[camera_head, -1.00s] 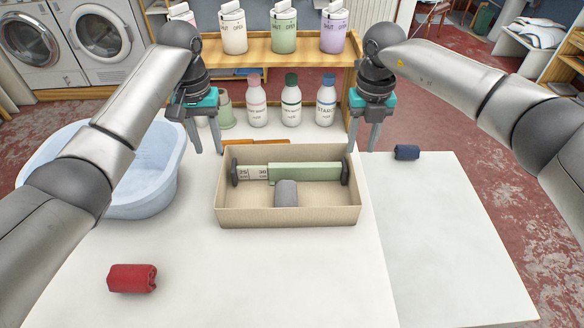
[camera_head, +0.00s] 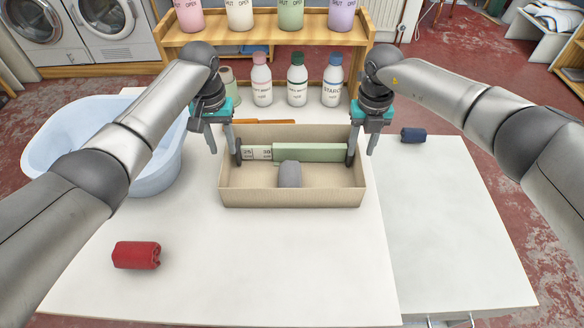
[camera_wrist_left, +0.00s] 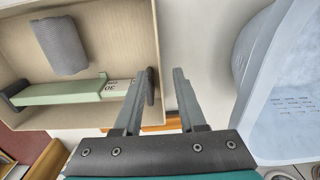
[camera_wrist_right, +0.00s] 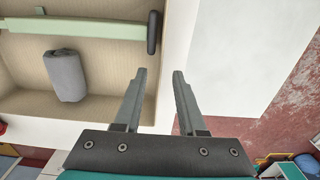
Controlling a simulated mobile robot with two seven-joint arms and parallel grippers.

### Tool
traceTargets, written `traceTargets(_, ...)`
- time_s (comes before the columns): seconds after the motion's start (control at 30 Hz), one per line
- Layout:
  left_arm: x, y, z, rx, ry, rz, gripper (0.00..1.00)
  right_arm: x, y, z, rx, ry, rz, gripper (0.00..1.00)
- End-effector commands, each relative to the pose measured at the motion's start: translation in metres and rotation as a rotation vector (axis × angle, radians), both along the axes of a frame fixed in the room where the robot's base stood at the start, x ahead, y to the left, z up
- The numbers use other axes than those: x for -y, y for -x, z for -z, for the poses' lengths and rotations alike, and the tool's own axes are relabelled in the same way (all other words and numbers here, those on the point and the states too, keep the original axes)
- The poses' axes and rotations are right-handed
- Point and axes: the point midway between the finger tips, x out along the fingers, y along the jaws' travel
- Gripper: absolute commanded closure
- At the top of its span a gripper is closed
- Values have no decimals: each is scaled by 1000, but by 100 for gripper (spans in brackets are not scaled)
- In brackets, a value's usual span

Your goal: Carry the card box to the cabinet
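The card box (camera_head: 290,197) is an open beige tray on the white table. It holds a green bar with a numbered white strip (camera_head: 308,152) and a grey roll (camera_head: 289,174). My left gripper (camera_head: 221,148) is open at the box's left end. In the left wrist view its fingers (camera_wrist_left: 164,72) stand on either side of the end wall. My right gripper (camera_head: 363,151) is open at the right end, its fingers (camera_wrist_right: 159,73) also either side of that wall. Both have gaps between the fingers. A white-topped unit (camera_head: 455,235) with handles at its front edge, possibly the cabinet, adjoins on the right.
A pale blue basin (camera_head: 150,175) stands left of the box. A red roll (camera_head: 136,255) lies front left, a dark blue roll (camera_head: 413,135) at back right. Bottles (camera_head: 297,85) and a wooden shelf (camera_head: 265,45) stand behind. The right white top is mostly clear.

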Motion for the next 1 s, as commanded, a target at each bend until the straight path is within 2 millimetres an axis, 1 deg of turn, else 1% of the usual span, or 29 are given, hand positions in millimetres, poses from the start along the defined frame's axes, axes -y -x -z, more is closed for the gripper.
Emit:
traceTargets(0.03, 0, 1, 12, -5, 0, 0, 60, -1, 1, 12, -4, -1, 1, 60)
traceTargets(0.1, 0, 1, 26, -5, -1, 0, 60, -1, 1, 26, -4, 0, 1, 60)
traceTargets(0.27, 0, 1, 49, -3, -1, 0, 60, 0, 1, 50, -2, 0, 1, 60)
traceTargets(0.4, 1, 0, 62, -3, 1, -1, 60, -1, 0, 62, -1, -1, 1, 60)
traceTargets(0.6, 1, 0, 71, -1, 1, 0, 60, 0, 0, 71, 0, -1, 0, 60)
traceTargets(0.93, 0, 0, 72, 0, 1, 1, 60, 0, 0, 73, 0, -1, -1, 60)
traceTargets(0.97, 0, 0, 72, 0, 1, 1, 61, 0, 0, 73, 0, -1, -1, 61)
traceTargets(1.0, 0, 0, 72, 0, 0, 0, 66, 0, 0, 72, 0, -1, -1, 66)
